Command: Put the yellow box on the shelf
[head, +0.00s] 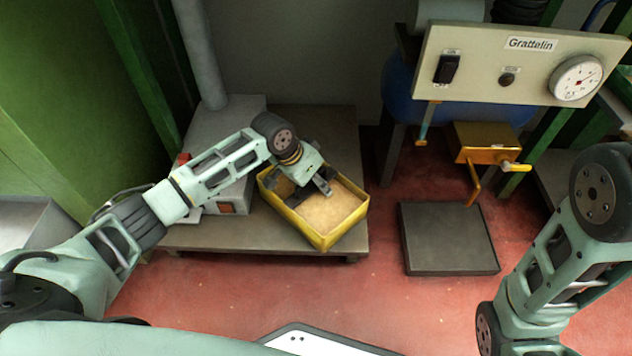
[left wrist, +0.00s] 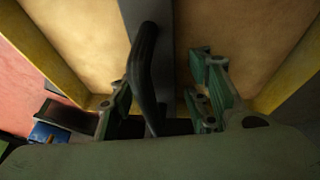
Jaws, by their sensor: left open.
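The yellow box (head: 324,241) stands on a low grey platform, with a tan surface inside. It also fills much of the left wrist view (left wrist: 52,55), where a grey strip crosses it with a dark bar-like handle (left wrist: 146,70). My left gripper (head: 322,185) is over the middle of the box, fingers pointing down. In the left wrist view my left gripper (left wrist: 162,85) is open, one finger on each side of the handle, with a gap visible on the right. My right arm shows at the right, but its gripper is out of view. I cannot tell which surface is the shelf.
The low grey platform (head: 190,238) carries a grey machine beside the box. A dark square slab (head: 448,238) lies on the red floor to the right. Above it hang a control panel (head: 500,62) and a yellow spout (head: 486,140). The floor between platform and slab is clear.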

